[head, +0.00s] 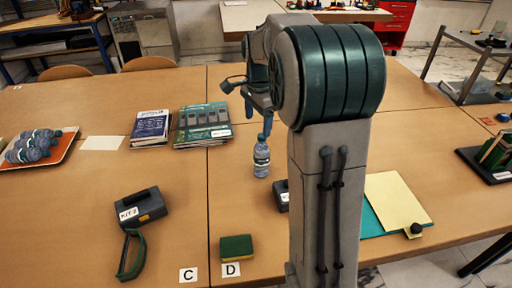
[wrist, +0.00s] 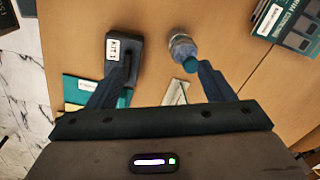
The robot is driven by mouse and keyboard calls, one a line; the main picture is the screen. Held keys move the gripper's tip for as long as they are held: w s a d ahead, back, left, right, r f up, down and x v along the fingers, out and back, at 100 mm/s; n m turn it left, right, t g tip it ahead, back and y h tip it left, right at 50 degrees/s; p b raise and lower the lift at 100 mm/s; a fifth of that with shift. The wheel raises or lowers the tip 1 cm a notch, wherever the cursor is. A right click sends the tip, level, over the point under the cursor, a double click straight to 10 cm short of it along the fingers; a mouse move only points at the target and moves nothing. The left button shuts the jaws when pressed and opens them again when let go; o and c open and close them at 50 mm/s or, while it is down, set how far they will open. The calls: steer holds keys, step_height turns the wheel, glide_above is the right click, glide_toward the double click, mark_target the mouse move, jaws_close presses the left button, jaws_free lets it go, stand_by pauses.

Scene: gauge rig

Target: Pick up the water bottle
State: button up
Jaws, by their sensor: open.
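A clear water bottle (head: 261,160) with a blue-green cap and a light label stands upright on the wooden table, near the seam between the table panels. In the wrist view the bottle (wrist: 183,47) shows from above, cap towards me, just beyond and close to the right finger. My gripper (head: 259,116) is above the table near the bottle's top, its blue fingers pointing down. In the wrist view my gripper (wrist: 158,80) is spread open with nothing held between its fingers. I cannot tell whether the right finger touches the bottle.
A dark kit case (wrist: 123,58) lies near the left finger. Books (head: 203,125) lie behind the bottle. An orange tray (head: 62,153) with several bottles lying on it is far left.

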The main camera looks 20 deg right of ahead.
mark_target(261, 142)
steer(key=w+d+f+m+p, duration=0.2)
steer(key=w+d+m, duration=0.3)
steer(key=w+m, duration=0.15)
steer(key=shift+n+g, duration=0.35)
steer(key=shift+g, duration=0.05)
steer(key=f, duration=0.5)
steer(key=w+f, duration=0.1)
steer(key=f, duration=0.2)
steer(key=shift+a+f, duration=0.15)
steer(key=shift+f, duration=0.2)
steer(key=shift+w+a+f+p, duration=0.15)
steer(key=shift+f+p, duration=0.65)
steer(key=shift+f, duration=1.85)
jaws_close()
steer(key=shift+r, duration=0.1)
